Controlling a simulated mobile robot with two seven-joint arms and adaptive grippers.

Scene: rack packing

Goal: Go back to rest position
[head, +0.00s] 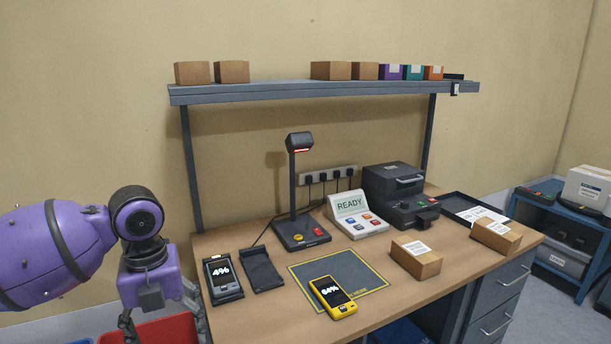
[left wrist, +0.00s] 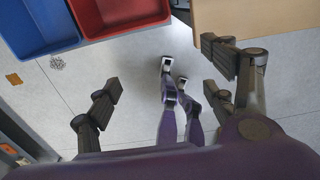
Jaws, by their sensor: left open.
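My left arm comes in from the left in the head view, with its purple wrist near the table's left edge. My left gripper (head: 163,328) points down beside the table, and its lower part is cut off by the frame. My right gripper is in neither view.
The workbench (head: 240,245) holds a yellow handheld (head: 333,297) on a grey mat, a dark handheld (head: 222,277) in a cradle, a lamp-like scanner (head: 300,190), a READY console (head: 355,210) and boxes. Red (left wrist: 120,12) and blue (left wrist: 35,25) bins stand beside the bench.

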